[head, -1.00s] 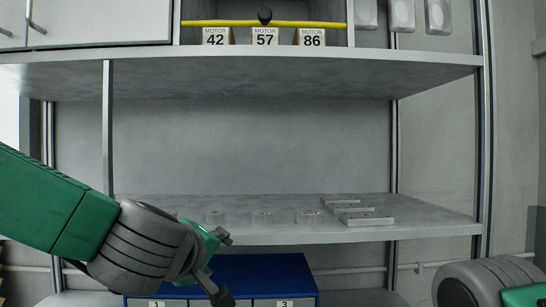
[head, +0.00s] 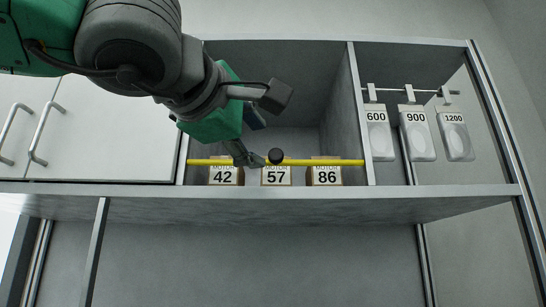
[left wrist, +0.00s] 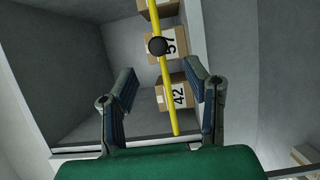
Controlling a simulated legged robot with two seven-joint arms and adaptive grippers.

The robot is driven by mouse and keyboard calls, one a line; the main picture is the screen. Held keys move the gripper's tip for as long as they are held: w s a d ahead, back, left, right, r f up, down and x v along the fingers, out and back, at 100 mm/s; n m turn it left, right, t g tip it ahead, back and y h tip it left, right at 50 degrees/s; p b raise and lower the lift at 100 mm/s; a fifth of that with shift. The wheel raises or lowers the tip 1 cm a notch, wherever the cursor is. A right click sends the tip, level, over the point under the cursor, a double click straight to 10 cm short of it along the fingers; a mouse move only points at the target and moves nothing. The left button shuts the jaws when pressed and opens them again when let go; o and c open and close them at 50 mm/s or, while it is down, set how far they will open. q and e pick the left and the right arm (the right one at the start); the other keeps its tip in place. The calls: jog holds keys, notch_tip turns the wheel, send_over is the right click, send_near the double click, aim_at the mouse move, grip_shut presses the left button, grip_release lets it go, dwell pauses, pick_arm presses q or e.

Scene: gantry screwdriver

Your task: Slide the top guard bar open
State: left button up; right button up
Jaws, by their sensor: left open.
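The yellow guard bar (head: 335,162) runs level across the front of the open upper compartment, with a round black knob (head: 276,156) near its middle. My left gripper (head: 264,124) is open and empty, in front of the compartment. One fingertip is close to the knob's left side in the head view; I cannot tell if it touches. In the left wrist view the fingers (left wrist: 166,86) spread to both sides of the bar (left wrist: 168,92), and the knob (left wrist: 157,46) lies beyond the fingertips. My right gripper is out of view.
Boxes marked 42 (head: 226,175), 57 (head: 276,176) and 86 (head: 326,175) stand behind the bar. A divider (head: 357,120) closes the compartment's right side. Tags 600, 900 and 1200 (head: 456,137) hang further right. White cabinet doors (head: 100,135) are at the left.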

aim_at(272, 155)
pick_arm(q)
jog(key=x, duration=0.3)
jog(key=d+x, duration=0.1)
jog(key=x, duration=0.3)
jog(key=shift+d, duration=0.1)
jog(key=shift+a, duration=0.3)
jog(key=shift+w+a, duration=0.1)
grip_shut()
